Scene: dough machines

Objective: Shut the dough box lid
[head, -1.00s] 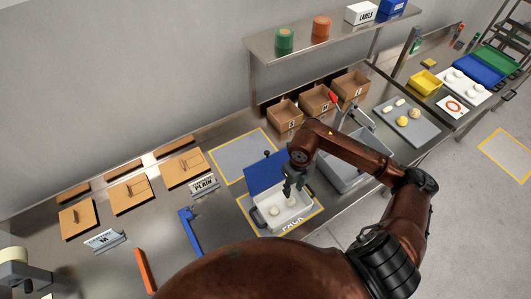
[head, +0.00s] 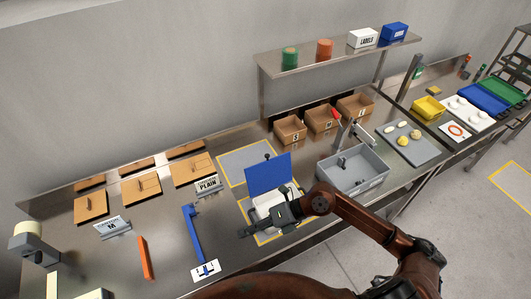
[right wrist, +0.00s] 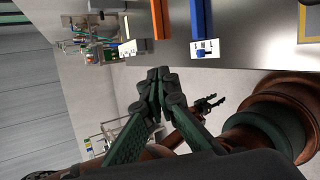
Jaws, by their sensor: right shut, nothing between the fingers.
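The dough box (head: 262,198) is a pale open-topped box in a yellow-outlined area of the counter. Its blue lid (head: 268,172) stands open and upright at the box's back edge. My right gripper (head: 245,232) is in front of the box, fingers pointing left, and with the wrist it hides the box's front and part of its inside. In the right wrist view the right gripper's fingertips (right wrist: 159,76) meet, with nothing between them. A small dark gripper, seemingly my left one (right wrist: 207,104), shows beyond; its jaws are too small to judge.
A blue bar (head: 192,232) and an orange bar (head: 144,257) lie left of the box. A PLAIN sign (head: 208,184) stands left of the lid. Cardboard boxes (head: 322,120) line the back.

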